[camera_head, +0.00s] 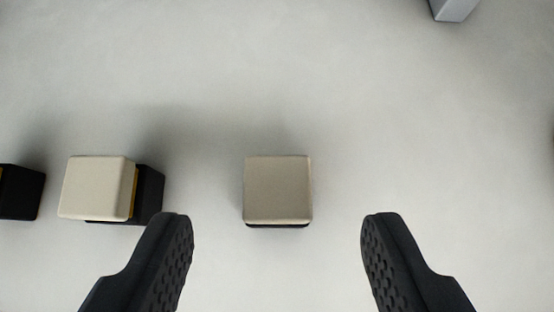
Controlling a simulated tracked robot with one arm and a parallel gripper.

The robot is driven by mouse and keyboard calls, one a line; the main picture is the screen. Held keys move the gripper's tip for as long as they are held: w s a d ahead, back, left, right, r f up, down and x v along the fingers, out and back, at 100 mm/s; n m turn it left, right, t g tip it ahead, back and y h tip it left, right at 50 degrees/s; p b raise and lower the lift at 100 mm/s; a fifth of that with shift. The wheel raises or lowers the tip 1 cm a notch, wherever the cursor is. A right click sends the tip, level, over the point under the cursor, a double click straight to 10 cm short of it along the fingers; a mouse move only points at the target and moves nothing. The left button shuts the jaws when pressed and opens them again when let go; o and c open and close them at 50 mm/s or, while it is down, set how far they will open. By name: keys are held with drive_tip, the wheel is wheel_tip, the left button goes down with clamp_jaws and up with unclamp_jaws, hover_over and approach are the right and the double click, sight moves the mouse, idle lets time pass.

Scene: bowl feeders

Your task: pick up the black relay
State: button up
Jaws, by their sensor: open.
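My gripper (279,228) is open, with its two dark textured fingers apart at the lower left and lower right. Between and just beyond the fingertips, in the picture, is a block with a beige top (278,188) and a thin black edge below it. No finger touches it. A second block (95,187) with a beige top, a yellow strip and a black lower part is to the left, beyond the left finger. A black block (20,192) is cut off by the left edge, with a bit of yellow on it. Which is the black relay I cannot tell.
A grey block (454,9) is cut off by the top edge at the right. A dark sliver shows at the right edge. The pale grey surface (330,80) is bare across the upper middle and to the right of the middle block.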

sight(279, 201)
drive_tip(key=b+x, duration=0.2)
drive_tip(key=x, duration=0.3)
drive_tip(key=shift+s+f, duration=0.1)
drive_tip(key=shift+s, duration=0.05)
drive_tip(key=shift+w+f, duration=0.1)
drive_tip(key=shift+w, duration=0.2)
drive_tip(key=c, duration=1.1)
